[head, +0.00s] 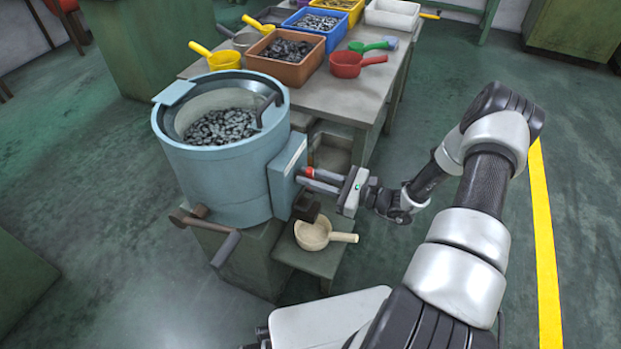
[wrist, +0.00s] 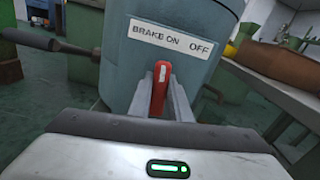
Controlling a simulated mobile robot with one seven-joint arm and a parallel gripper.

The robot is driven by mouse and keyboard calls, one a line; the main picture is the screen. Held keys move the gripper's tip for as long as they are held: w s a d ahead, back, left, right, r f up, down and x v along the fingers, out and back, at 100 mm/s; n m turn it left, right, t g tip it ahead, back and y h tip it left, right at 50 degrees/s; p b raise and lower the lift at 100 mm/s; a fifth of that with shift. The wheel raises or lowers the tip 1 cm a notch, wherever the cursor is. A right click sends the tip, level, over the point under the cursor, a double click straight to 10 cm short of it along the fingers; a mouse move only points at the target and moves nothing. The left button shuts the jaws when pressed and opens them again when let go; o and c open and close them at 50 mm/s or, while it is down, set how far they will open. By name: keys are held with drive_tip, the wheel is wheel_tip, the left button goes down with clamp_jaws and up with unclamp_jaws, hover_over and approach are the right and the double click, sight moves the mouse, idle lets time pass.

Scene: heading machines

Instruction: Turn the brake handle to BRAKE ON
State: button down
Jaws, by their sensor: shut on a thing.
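The red brake handle (wrist: 159,88) stands out from the blue-grey machine drum under a white label plate (wrist: 172,36) that reads BRAKE ON at left and OFF at right. In the wrist view the handle is between the two labels, below the gap after BRAKE ON, and looks close to upright. My gripper (wrist: 163,97) is shut on the handle, one finger on each side. In the head view my gripper (head: 318,180) reaches the right side of the drum (head: 222,170), and only a bit of red shows at its fingertips.
A cream scoop (head: 313,235) sits on a low green shelf below my gripper. A crank arm (head: 205,228) sticks out at the drum's lower front. A table (head: 345,110) with parts bins and coloured scoops stands behind. Open floor lies to the right.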

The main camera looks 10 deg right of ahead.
drive_tip(key=shift+s+f+n+b, duration=0.15)
drive_tip(key=shift+n+b, duration=0.2)
drive_tip(key=shift+n, duration=1.95)
drive_tip(key=c, duration=1.6)
unclamp_jaws()
drive_tip(key=shift+c, duration=0.2)
drive_tip(key=p+v, duration=0.1)
drive_tip(key=v, duration=1.6)
drive_tip(key=shift+s+p, duration=0.15)
drive_tip(key=shift+p, duration=0.15)
drive_tip(key=shift+d, duration=0.1)
